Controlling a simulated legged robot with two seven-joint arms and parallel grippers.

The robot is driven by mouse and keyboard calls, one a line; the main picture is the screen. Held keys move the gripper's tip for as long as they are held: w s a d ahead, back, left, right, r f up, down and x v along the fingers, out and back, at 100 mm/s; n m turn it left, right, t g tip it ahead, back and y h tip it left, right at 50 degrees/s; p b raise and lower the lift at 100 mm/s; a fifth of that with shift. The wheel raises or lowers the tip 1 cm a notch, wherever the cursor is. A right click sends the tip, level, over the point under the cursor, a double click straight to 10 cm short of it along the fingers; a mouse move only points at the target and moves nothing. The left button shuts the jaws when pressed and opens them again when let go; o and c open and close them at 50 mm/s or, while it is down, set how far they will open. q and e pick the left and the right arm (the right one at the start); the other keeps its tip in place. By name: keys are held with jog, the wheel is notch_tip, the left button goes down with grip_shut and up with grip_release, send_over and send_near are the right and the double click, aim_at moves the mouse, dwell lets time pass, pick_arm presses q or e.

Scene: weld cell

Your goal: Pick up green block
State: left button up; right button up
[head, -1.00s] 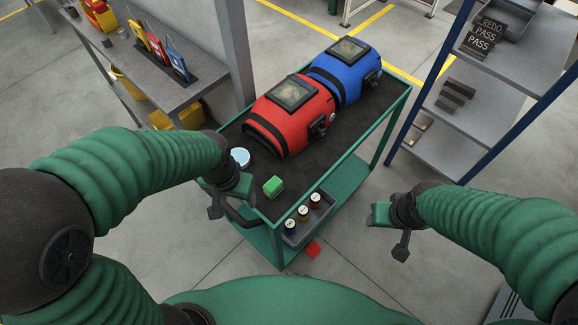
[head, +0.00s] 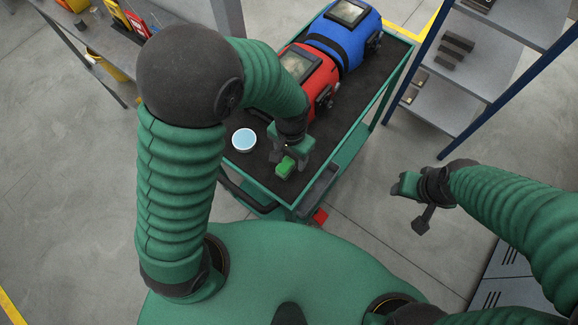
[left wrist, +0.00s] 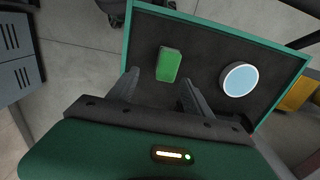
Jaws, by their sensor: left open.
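The green block (head: 286,167) lies on the dark top of the green cart (head: 258,186), near its front end. My left gripper (head: 288,160) is above the block, pointing down, and partly covers it in the head view. In the left wrist view the block (left wrist: 169,65) shows just beyond and between the two fingers (left wrist: 158,88), which are apart and empty. My right gripper (head: 408,187) is out to the right of the cart over the floor, away from the block.
A round container with a pale blue top (head: 244,140) stands left of the block; it also shows in the left wrist view (left wrist: 240,79). A shelf rack (head: 470,62) stands at right.

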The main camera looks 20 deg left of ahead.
aim_at(286, 163)
pick_arm(q)
jog(key=f, duration=0.1)
jog(key=a+f, duration=0.2)
jog(key=f, duration=0.1)
jog(key=shift+s+a, duration=0.2)
jog(key=shift+a, duration=0.05)
jog(key=shift+d+f, duration=0.2)
jog(key=shift+f, duration=0.3)
jog(key=shift+d+f, duration=0.15)
jog(key=shift+f, duration=0.3)
jog(key=shift+w+d, duration=0.15)
jog(key=shift+d, duration=0.45)
jog(key=shift+c, duration=1.9)
jog(key=shift+a, duration=0.6)
jog(key=c, duration=0.7)
grip_shut()
jog(key=shift+d, duration=0.15)
pick_arm(e)
jog(key=shift+s+a, duration=0.1)
jog(key=shift+a, duration=0.5)
